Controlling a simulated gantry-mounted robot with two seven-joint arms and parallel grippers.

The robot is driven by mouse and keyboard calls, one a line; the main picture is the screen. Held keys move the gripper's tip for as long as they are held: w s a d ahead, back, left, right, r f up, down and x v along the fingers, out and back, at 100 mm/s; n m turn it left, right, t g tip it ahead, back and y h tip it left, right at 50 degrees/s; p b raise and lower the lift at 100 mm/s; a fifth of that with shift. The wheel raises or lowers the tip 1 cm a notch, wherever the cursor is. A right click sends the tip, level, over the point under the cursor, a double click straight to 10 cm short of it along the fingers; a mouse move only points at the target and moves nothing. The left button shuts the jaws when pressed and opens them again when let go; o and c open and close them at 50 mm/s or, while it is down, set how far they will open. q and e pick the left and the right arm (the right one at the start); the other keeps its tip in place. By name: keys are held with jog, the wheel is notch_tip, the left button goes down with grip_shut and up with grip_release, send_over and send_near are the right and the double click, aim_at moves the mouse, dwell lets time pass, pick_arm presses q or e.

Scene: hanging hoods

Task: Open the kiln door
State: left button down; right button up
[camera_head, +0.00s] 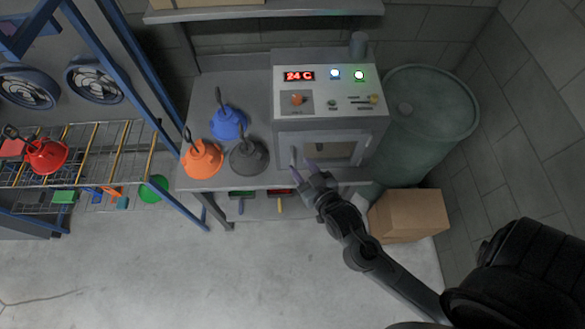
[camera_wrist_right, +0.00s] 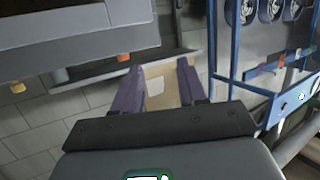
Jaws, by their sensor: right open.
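The kiln (camera_head: 281,85) is a grey box with a sloped control panel, standing on the bench. Its closed front door (camera_head: 314,135) has a window, and an upright handle (camera_head: 292,155) shows at its left side. My right gripper (camera_head: 302,163) is in front of the door's lower left part, close to the handle. Its purple fingers are open, and they also show apart in the right wrist view (camera_wrist_right: 158,85). I cannot tell whether they touch the handle. The kiln's grey body (camera_wrist_right: 75,40) fills the upper left of the wrist view. My left gripper is out of view.
Orange (camera_head: 202,160), blue (camera_head: 228,123) and dark grey hoods (camera_head: 249,157) stand on the bench left of the kiln. A green barrel (camera_head: 425,110) and a cardboard box (camera_head: 408,215) are at the right. A blue-framed rack (camera_head: 100,60) stands left. The floor in front is clear.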

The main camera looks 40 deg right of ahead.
notch_tip(320, 180, down, 8)
jog(key=d+m+t+h+b, duration=0.2)
jog(key=h+b, duration=0.1)
jog(key=b, duration=0.3)
jog(key=m+h+b, duration=0.1)
jog(key=h+b, duration=0.1)
jog(key=b, duration=0.4)
send_near(293, 164)
jog(key=shift+g, duration=0.3)
jog(key=x, duration=0.9)
jog(key=shift+p, duration=0.35)
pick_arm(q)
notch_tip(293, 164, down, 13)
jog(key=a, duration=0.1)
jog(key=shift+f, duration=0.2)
pick_arm(e)
jog(key=shift+x, duration=0.9)
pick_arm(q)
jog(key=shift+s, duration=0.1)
pick_arm(e)
jog(key=shift+c, duration=0.4)
grip_shut()
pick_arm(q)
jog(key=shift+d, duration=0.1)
